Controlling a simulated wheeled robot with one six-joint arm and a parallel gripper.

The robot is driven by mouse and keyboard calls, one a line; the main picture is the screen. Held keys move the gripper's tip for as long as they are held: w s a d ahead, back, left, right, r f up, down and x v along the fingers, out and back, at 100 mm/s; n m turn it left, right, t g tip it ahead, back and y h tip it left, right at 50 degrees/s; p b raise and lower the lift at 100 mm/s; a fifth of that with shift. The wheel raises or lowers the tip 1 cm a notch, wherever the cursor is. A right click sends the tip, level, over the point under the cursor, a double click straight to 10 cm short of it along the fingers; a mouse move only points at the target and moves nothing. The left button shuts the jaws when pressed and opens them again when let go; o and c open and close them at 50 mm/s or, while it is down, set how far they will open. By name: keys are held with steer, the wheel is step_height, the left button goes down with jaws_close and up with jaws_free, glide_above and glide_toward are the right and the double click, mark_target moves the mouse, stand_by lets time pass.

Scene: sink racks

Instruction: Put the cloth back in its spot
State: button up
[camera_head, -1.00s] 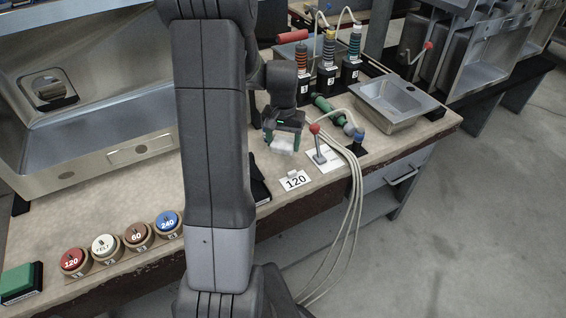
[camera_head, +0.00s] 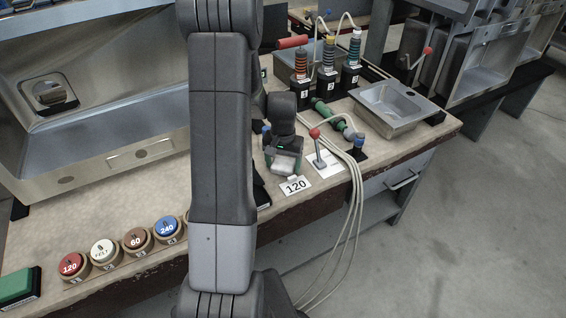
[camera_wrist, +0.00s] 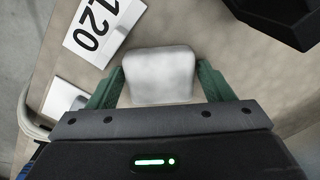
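The cloth is a pale, rounded white block (camera_wrist: 160,76) between my green fingertips in the wrist view. It also shows as a white patch (camera_head: 285,163) at the lower end of my gripper (camera_head: 283,152) in the head view. My gripper (camera_wrist: 160,88) looks shut on the cloth, with a finger along each side. It points down over the worktop, just behind the white "120" card (camera_head: 296,185). I cannot tell whether the cloth touches the worktop. No marked spot for the cloth can be made out, and my arm hides part of the bench.
A red-knobbed lever (camera_head: 315,134) on a white plate stands right of my gripper, with cables beyond it. A black object (camera_wrist: 285,18) lies near the cloth. Round buttons (camera_head: 137,240) line the front left. A small metal basin (camera_head: 395,108) and numbered bottles (camera_head: 328,66) stand farther back.

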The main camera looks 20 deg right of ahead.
mark_target(283, 164)
steer(key=shift+o, duration=0.7)
steer(key=shift+r, duration=0.1)
steer(key=shift+r, duration=0.2)
step_height(283, 164, up, 12)
